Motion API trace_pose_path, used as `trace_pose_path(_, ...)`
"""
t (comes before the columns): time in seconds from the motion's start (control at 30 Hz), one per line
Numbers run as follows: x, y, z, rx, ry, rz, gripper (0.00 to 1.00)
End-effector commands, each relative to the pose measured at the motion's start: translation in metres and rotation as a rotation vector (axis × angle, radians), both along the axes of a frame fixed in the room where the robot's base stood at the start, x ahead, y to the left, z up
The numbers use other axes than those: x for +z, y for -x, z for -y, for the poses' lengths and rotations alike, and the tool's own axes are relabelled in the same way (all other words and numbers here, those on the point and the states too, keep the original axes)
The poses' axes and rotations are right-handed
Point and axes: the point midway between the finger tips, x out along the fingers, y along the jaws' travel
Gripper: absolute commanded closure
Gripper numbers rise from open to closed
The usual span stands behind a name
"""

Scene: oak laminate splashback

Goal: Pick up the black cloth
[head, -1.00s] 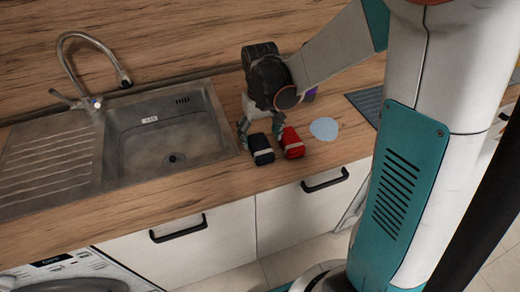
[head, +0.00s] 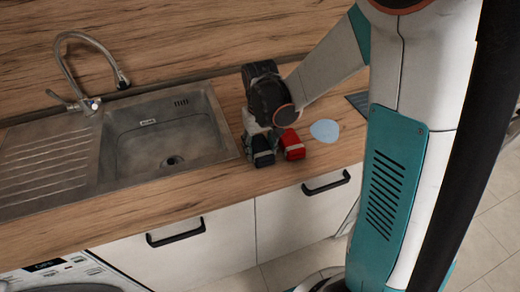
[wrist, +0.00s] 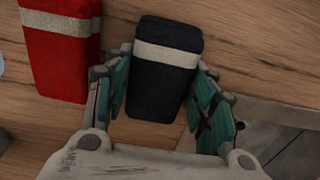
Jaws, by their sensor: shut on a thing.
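The black cloth (wrist: 160,75) is a dark folded bundle with a pale band, in the middle of the wrist view. In the head view the black cloth (head: 263,152) lies on the wooden counter just right of the sink. My gripper (wrist: 160,95) has its teal fingers on either side of the black cloth and is shut on it. In the head view my gripper (head: 262,140) is over the cloth's back end, and the arm partly hides the fingers. The cloth seems still at counter level.
A red cloth (head: 292,145) with a pale band lies close beside the black one, also in the wrist view (wrist: 60,50). A light blue disc (head: 325,130) lies further right. The sink (head: 165,145) is to the left. The counter's front edge is near.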

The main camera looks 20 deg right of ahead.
Motion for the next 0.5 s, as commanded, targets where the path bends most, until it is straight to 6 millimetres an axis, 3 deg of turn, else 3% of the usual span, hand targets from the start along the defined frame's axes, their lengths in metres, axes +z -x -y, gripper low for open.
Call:
trace_pose_path(0.27,0.008,0.000,0.000,0.000,0.000,0.000,0.72)
trace_pose_path(0.5,0.046,0.000,0.000,0.000,0.000,0.000,0.72)
